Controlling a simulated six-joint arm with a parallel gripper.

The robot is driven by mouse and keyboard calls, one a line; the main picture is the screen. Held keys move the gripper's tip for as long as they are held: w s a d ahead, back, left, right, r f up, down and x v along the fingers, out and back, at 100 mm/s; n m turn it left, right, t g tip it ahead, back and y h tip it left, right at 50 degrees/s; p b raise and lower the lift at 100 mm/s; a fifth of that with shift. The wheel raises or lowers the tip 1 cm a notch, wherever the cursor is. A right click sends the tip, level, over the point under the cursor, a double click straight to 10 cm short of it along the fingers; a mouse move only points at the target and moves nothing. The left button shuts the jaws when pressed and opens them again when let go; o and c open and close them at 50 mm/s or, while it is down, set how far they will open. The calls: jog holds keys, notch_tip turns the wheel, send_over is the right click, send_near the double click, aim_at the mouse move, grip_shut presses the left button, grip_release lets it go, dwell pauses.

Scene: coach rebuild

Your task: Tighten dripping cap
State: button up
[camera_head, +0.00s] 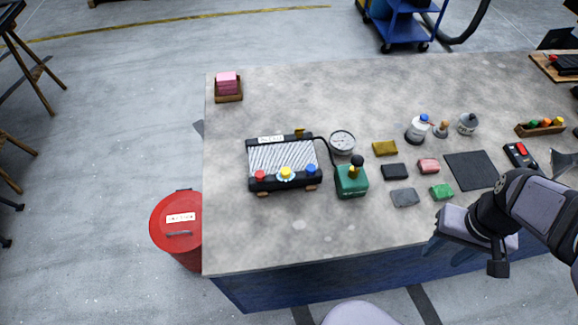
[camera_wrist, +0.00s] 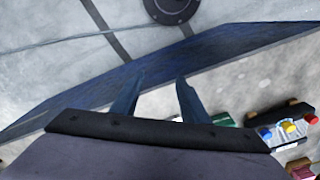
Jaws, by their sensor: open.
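A black-framed radiator (camera_head: 283,160) with a silver finned core lies on the left part of the bench. Red (camera_head: 260,175), yellow (camera_head: 285,172) and blue (camera_head: 311,170) caps sit along its near edge. A pale ring shows around the yellow cap. No drip is clear at this size, so I cannot tell which cap drips. The radiator's capped end also shows at the right of the wrist view, with the yellow cap (camera_wrist: 289,126). My gripper (camera_head: 446,250) is open and empty, at the bench's near edge, far right of the radiator. Its two fingers (camera_wrist: 156,95) stand apart.
A green hand pump (camera_head: 352,181) and round gauge (camera_head: 342,142) stand right of the radiator, joined by a black hose. Several small blocks, bottles and a dark mat (camera_head: 470,170) lie further right. A red bin (camera_head: 177,225) stands beside the bench. The bench's front left is clear.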

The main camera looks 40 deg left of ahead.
jog(key=w+a+r+n, duration=0.1)
jog(key=w+a+n, duration=0.5)
jog(key=a, duration=0.5)
jog(key=n+b, duration=0.3)
jog(key=n, duration=0.8)
send_over(285, 170)
jog(key=shift+s+f, duration=0.15)
jog(key=shift+f+p, duration=1.45)
jog(key=shift+f, duration=2.2)
jog(key=shift+c, duration=0.6)
grip_shut()
